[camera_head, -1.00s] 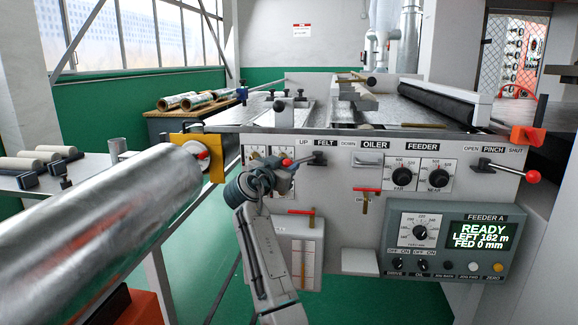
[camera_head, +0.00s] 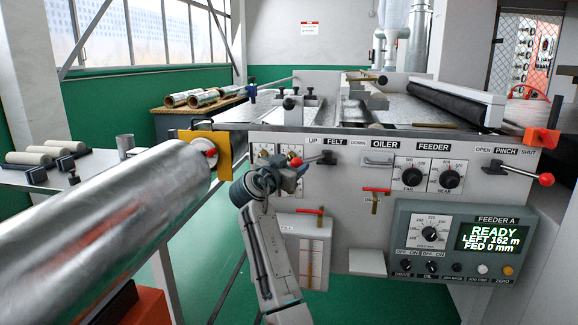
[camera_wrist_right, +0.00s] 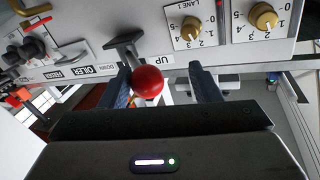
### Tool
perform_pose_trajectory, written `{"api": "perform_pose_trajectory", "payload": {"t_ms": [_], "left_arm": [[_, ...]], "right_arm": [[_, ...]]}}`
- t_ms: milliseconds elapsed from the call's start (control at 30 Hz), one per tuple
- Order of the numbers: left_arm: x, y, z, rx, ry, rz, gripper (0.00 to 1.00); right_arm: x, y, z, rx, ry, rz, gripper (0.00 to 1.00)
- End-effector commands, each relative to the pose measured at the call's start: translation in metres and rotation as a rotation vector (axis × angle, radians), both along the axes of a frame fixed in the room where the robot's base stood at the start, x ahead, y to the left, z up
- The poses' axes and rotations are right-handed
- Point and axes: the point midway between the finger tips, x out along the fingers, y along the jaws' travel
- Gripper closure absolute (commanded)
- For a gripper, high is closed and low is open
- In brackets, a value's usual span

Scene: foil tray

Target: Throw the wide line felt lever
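The felt lever (camera_head: 318,159) is on the upper left of the feeder's front panel, under the UP, FELT and DOWN labels. Its arm points left, toward UP, and ends in a red ball knob (camera_head: 295,162). My right gripper (camera_head: 288,177) is at the knob. In the right wrist view, the red knob (camera_wrist_right: 148,83) lies between the two spread fingers of the right gripper (camera_wrist_right: 165,86), nearer the picture-left finger, with a gap to the other. The dark lever arm (camera_wrist_right: 127,46) runs from the knob to the panel. My left gripper is not in view.
A large foil roll (camera_head: 105,225) fills the left foreground. The pinch lever (camera_head: 520,173) is at the panel's right. A red-handled oiler valve (camera_head: 375,191) and the Feeder A box (camera_head: 452,245) sit lower right, its screen reading READY. Dials (camera_wrist_right: 190,28) lie beside the lever.

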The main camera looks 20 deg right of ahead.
Motion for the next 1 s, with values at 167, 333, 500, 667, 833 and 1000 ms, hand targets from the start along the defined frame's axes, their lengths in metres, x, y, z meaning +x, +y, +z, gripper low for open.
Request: {"api": "perform_pose_trajectory", "payload": {"t_ms": [167,333,500,667,833,1000], "left_arm": [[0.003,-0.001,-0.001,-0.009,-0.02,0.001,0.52],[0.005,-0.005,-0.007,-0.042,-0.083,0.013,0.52],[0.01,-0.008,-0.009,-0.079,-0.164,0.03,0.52],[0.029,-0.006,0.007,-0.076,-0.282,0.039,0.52],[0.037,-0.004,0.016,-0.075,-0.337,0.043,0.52],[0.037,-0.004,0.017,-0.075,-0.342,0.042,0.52]], "right_arm": [[-0.009,0.014,-0.003,0.004,0.0,0.006,0.47],[-0.033,0.041,-0.004,0.005,-0.002,0.007,0.47],[-0.056,0.067,-0.003,0.005,-0.002,0.005,0.47],[-0.066,0.077,-0.001,0.002,-0.002,0.003,0.47],[-0.07,0.082,0.0,0.002,-0.002,0.002,0.47],[-0.071,0.082,0.001,0.001,-0.002,0.001,0.47]]}}
